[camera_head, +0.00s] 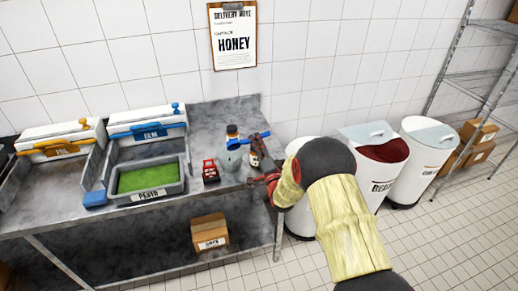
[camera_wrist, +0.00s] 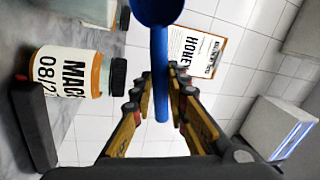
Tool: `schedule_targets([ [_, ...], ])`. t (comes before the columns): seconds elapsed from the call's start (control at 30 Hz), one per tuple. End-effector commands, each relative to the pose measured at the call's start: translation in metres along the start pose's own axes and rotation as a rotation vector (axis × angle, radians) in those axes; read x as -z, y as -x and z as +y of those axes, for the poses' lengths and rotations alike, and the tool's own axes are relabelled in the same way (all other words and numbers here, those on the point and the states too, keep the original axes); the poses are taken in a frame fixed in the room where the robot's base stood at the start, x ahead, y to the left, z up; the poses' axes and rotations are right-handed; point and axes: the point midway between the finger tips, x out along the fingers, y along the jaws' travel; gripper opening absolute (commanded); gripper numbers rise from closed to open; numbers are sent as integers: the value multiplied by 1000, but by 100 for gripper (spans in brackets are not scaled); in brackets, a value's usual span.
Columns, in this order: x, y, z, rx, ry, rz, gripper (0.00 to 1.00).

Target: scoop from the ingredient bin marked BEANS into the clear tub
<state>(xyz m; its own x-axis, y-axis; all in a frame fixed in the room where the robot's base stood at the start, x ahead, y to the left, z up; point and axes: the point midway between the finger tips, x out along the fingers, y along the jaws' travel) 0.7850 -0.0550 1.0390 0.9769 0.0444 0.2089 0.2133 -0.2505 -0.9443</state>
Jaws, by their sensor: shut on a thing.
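My gripper (camera_head: 262,172) is at the right end of the steel table, shut on a blue scoop (camera_wrist: 160,75). In the wrist view the scoop's handle runs between the fingers (camera_wrist: 160,108), with its bowl at the top edge. The scoop also shows as a blue shape in the head view (camera_head: 248,141). A clear tub (camera_head: 231,161) seems to stand on the table just left of my gripper. A white floor bin (camera_head: 366,187) with red contents and a half-open lid stands right of my arm. Its label starts with "BE"; the rest is hard to read.
A labelled jar (camera_wrist: 75,72) with a black cap is near the gripper. A green-filled tray (camera_head: 150,180), a red object (camera_head: 210,171) and two lidded containers (camera_head: 147,127) are on the table. Another white bin (camera_head: 418,165) stands right, before a wire rack (camera_head: 475,80).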

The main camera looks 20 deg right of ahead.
Motion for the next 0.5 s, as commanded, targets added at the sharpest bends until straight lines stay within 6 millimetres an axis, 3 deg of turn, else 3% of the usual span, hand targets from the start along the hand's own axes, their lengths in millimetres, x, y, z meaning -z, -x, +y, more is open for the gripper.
schedule_targets([
  [0.17, -6, -6, 5, 33, 4, 0, 0],
  [0.5, -4, -12, -6, -60, -6, -9, 0],
])
